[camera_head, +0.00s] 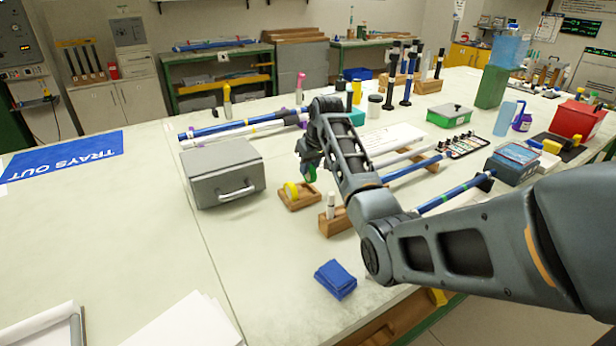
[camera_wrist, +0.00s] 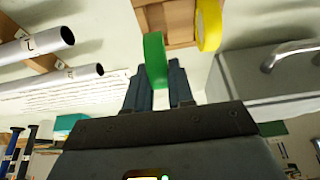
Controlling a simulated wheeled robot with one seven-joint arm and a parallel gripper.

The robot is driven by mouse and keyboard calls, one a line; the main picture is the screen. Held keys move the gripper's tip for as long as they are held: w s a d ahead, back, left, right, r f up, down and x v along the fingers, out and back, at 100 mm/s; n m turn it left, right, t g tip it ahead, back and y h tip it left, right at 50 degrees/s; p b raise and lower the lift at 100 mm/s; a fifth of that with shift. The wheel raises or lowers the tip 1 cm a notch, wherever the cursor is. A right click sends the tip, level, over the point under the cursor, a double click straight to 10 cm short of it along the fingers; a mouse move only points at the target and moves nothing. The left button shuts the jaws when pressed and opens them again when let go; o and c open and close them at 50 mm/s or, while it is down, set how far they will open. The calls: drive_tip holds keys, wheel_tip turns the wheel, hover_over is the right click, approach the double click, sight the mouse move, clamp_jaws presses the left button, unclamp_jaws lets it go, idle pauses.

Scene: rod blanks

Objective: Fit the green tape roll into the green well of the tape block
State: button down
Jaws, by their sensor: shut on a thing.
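The green tape roll (camera_wrist: 154,60) is held between the two fingers of my gripper (camera_wrist: 160,85) in the wrist view. In the head view the green roll (camera_head: 310,174) shows at my gripper (camera_head: 309,168), partly hidden by the arm. The wooden tape block (camera_wrist: 165,22) lies close beyond the fingertips. A yellow tape roll (camera_wrist: 208,25) stands in it on the right side. In the head view the tape block (camera_head: 299,203) sits on the table with the yellow roll (camera_head: 291,190) at its left, and the gripper is above its right side. The green well itself is not clearly visible.
A grey box with a handle (camera_head: 223,172) stands left of the block. A wooden holder (camera_head: 336,220) with a white upright item is close in front right. Blue and white rods (camera_head: 243,128) lie behind.

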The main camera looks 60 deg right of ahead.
sight(307, 181)
drive_tip(key=shift+w+a+f, duration=0.1)
drive_tip(key=shift+f, duration=2)
drive_tip(key=shift+f, duration=0.15)
drive_tip(key=c, duration=1)
unclamp_jaws()
drive_tip(key=v, duration=1.2)
